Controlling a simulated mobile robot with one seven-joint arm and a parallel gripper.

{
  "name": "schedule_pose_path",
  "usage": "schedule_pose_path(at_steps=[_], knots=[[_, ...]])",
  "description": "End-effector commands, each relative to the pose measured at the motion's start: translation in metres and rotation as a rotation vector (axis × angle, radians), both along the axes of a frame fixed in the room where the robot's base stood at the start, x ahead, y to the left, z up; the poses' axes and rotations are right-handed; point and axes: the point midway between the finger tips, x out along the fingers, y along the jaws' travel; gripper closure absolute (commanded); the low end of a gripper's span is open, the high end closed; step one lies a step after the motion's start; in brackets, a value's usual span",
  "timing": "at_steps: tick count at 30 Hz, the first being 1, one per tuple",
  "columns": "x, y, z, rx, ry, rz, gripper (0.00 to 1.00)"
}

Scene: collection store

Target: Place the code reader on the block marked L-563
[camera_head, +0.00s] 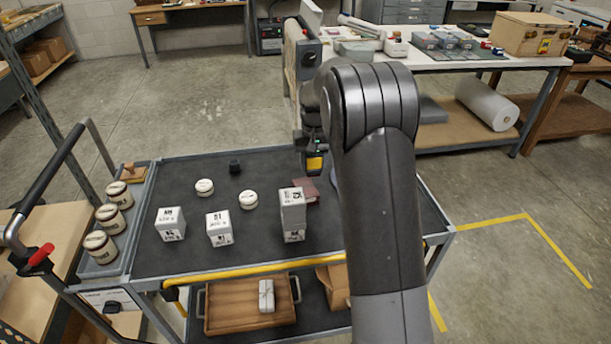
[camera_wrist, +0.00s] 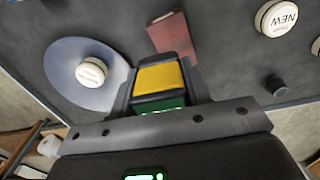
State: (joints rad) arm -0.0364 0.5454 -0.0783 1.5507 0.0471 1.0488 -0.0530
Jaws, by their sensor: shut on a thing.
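My gripper (camera_head: 313,150) is shut on the code reader (camera_head: 314,163), a black device with a yellow face. It is above the rear right part of the cart top. In the wrist view the code reader (camera_wrist: 162,78) sits between the fingers. The print is too small for me to tell which is L-563. No block shows clearly in the wrist view.
On the dark cart top (camera_head: 150,262) are two white round pots (camera_head: 204,187), a small black cylinder (camera_head: 235,167) and a red-brown flat thing (camera_head: 307,190). A pot (camera_wrist: 91,72) sits on a grey-blue disc (camera_wrist: 60,60). A side tray (camera_head: 100,268) holds several jars.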

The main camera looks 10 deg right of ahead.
Motion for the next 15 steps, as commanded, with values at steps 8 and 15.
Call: schedule_pose_path(at_steps=[8,15], knots=[[0.013,0.022,-0.017,0.000,-0.002,0.000,0.83],[0.013,0.022,-0.047,-0.001,0.001,0.000,0.83]])
